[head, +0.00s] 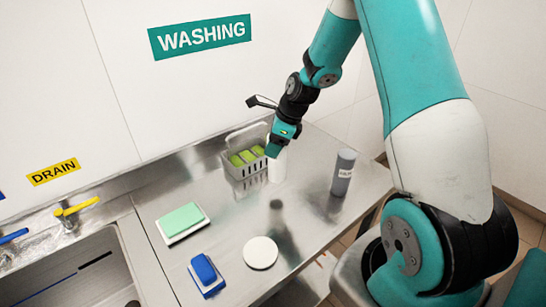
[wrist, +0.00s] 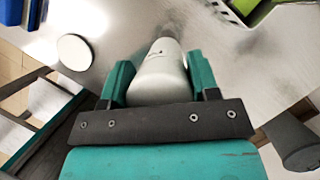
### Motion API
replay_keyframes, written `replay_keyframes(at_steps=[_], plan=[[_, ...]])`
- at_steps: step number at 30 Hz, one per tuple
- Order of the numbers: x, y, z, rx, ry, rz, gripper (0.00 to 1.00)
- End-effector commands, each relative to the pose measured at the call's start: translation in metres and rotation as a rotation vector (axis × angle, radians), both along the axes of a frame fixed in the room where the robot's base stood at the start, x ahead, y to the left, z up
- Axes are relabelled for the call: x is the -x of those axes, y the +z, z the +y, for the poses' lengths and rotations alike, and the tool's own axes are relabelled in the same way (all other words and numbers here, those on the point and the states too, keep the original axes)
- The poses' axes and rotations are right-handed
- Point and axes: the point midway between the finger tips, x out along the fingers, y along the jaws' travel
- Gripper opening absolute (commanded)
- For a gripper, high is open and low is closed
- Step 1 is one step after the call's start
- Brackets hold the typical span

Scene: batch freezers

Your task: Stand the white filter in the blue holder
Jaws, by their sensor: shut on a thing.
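A white cylinder (head: 277,170), which looks like the white filter, is upright under my gripper (head: 277,146). In the wrist view my gripper (wrist: 162,85) is shut on this white cylinder (wrist: 160,72), with one teal finger on each side. A small dark mark shows on its side. I cannot tell whether its base touches the counter. A blue block-like piece with a white rim (head: 205,272) lies at the front of the counter, far from my gripper. It is the only clearly blue piece on the counter; I cannot make out a slot in it.
A grey basket with green items (head: 245,170) stands close left of the cylinder. A dark grey labelled cup (head: 344,172) stands to the right. A green block on a white base (head: 182,221) and a white disc (head: 260,252) lie in front. The sink (head: 75,275) is left.

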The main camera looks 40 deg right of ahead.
Motion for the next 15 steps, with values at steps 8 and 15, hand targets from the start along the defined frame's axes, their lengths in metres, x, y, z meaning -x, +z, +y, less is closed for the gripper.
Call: replay_keyframes(at_steps=[8,15], plan=[[0.000,-0.030,-0.001,-0.001,-0.001,0.001,0.06],[0.000,-0.058,-0.001,-0.001,-0.001,-0.002,0.06]])
